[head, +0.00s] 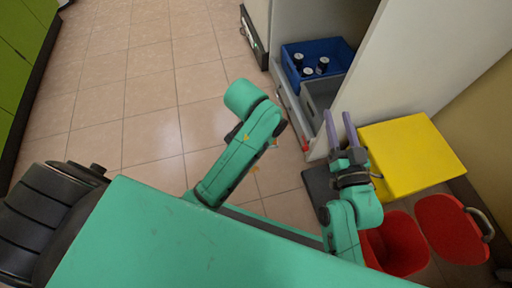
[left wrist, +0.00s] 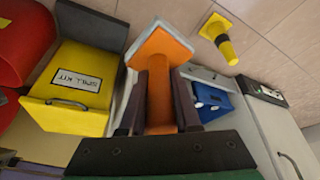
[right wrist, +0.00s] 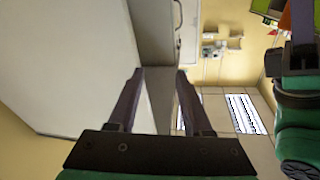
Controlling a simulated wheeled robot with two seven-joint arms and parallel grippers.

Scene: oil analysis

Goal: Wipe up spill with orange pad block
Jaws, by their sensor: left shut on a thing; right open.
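My left gripper (left wrist: 160,85) is shut on the orange pad block (left wrist: 168,95), which has a wide orange head with a pale pad face at its far end. In the head view my left arm shows in the middle, but its fingers are hidden. My right gripper (head: 341,128) is open and empty, beside the white cabinet panel. Its spread fingers also show in the right wrist view (right wrist: 160,85).
A yellow spill kit box (left wrist: 70,85) and red bin (head: 397,245) stand at the head view's right. Tiles at left are clear.

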